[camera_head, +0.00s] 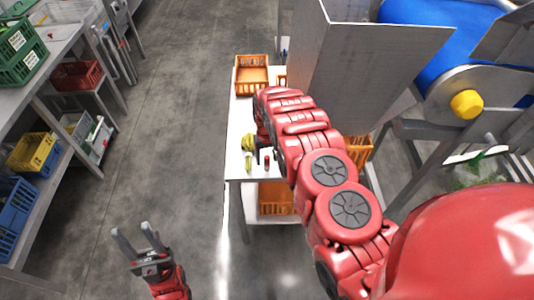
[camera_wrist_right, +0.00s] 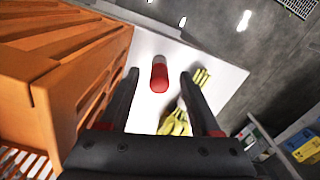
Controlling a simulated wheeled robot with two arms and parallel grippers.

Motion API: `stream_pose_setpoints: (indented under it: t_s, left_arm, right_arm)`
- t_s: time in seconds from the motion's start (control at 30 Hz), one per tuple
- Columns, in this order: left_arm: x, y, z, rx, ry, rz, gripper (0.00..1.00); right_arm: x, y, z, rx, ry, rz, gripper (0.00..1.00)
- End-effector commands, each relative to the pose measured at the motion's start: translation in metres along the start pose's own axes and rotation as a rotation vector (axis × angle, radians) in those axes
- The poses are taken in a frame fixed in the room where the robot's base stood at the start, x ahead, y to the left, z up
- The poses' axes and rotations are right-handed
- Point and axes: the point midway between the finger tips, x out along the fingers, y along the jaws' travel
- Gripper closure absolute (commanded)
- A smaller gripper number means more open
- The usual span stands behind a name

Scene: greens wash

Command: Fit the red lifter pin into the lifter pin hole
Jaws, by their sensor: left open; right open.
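The red lifter pin (camera_head: 267,158) is on the white table in the head view, close to the table's near edge. In the right wrist view the pin (camera_wrist_right: 159,77) shows a red body and a grey end, in the gap between the fingers in the picture. I cannot tell whether they touch it. My right gripper (camera_wrist_right: 159,71) is open; in the head view it is mostly hidden by my red right arm. My left gripper (camera_head: 138,240) is open and empty above the floor, at lower left. I cannot make out the lifter pin hole.
Yellow-green produce (camera_head: 248,146) lies beside the pin on the white table (camera_head: 238,118). An orange crate (camera_head: 252,88) stands at the table's far end. A grey metal machine (camera_head: 350,60) with a blue belt stands right. Shelves with crates line the left; floor between is clear.

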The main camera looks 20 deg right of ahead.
Motion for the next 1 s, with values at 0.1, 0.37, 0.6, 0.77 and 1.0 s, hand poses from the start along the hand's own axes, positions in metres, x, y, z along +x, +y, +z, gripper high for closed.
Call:
stream_pose_setpoints:
  t_s: [0.1,0.37,0.6,0.77,1.0]
  left_arm:
    - [0.0000,0.0000,0.0000,0.000,0.000,0.000,0.50]
    - [-0.0001,0.0000,0.0000,0.000,0.000,0.000,0.50]
    - [-0.0001,0.0000,0.0000,0.000,0.000,0.000,0.50]
    - [-0.0001,0.0000,0.0000,0.000,0.000,0.000,0.50]
    - [0.0010,0.0000,-0.0001,0.000,0.000,0.000,0.50]
  right_arm:
    - [0.0005,0.0000,0.0000,0.000,0.000,0.000,0.36]
    - [0.0004,0.0000,0.0000,0.000,0.000,0.000,0.63]
    - [0.0003,0.0000,-0.0001,0.000,0.000,0.000,1.00]
    - [0.0002,0.0000,0.0000,0.000,0.000,0.000,1.00]
    - [-0.0019,0.0000,-0.0001,0.000,0.000,0.000,1.00]
